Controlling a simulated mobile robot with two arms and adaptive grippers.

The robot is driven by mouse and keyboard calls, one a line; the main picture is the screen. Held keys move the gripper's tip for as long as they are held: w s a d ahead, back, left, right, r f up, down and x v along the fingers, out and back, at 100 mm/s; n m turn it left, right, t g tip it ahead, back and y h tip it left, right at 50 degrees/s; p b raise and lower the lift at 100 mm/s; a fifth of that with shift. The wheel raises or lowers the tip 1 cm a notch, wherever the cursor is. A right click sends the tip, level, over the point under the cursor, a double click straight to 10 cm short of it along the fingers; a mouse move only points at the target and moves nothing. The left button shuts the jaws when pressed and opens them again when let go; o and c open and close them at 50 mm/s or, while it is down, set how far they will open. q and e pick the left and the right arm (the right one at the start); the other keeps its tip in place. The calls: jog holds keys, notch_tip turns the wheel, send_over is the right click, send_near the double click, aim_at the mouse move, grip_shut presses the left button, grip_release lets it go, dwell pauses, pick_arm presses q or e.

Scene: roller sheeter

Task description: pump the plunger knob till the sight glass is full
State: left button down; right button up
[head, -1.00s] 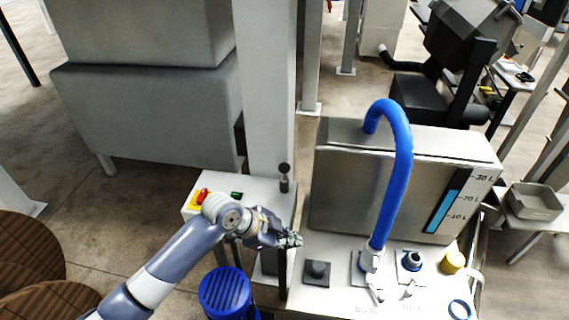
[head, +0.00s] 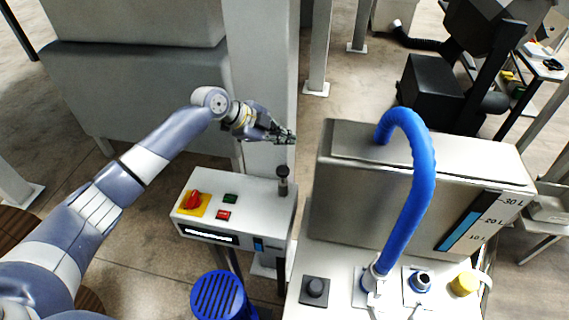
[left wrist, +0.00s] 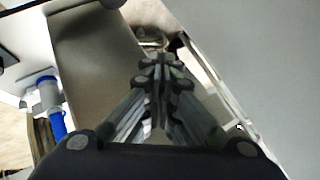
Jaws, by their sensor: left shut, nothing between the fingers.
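The plunger knob (head: 283,171) is a dark knob on a short metal cylinder, upright at the right rear of a light grey control box (head: 243,195). A small dark window with blue in its lower part (head: 258,245), perhaps the sight glass, sits on the box's front; its fill is too small to read exactly. My left gripper (head: 290,137) is shut and empty, just above the knob in the head view and apart from it. Its closed fingers also show in the left wrist view (left wrist: 160,65). My right gripper is out of view.
A grey post (head: 262,75) stands behind the box. To the right is a steel tank (head: 345,200) with a blue hose (head: 420,165) and a litre gauge (head: 460,230), its blue reaching about 20 L. A red switch (head: 193,199) is on the box; a blue motor (head: 219,295) stands below.

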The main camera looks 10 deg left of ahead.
pick_arm(q)
jog(key=b, duration=0.5)
send_over(283, 172)
notch_tip(283, 172, down, 8)
jog(key=shift+w+d+f, duration=0.1)
jog(key=shift+f+b, duration=0.35)
jog(key=shift+b, duration=0.1)
dwell(1.1)
jog(key=shift+f+b, duration=0.4)
jog(key=shift+b, duration=0.05)
jog(key=shift+f+b, duration=1.7)
jog(key=shift+f, duration=0.35)
dwell(1.4)
jog(key=shift+r, duration=0.1)
jog(key=shift+r+p, duration=1.45)
jog(key=shift+r, duration=0.9)
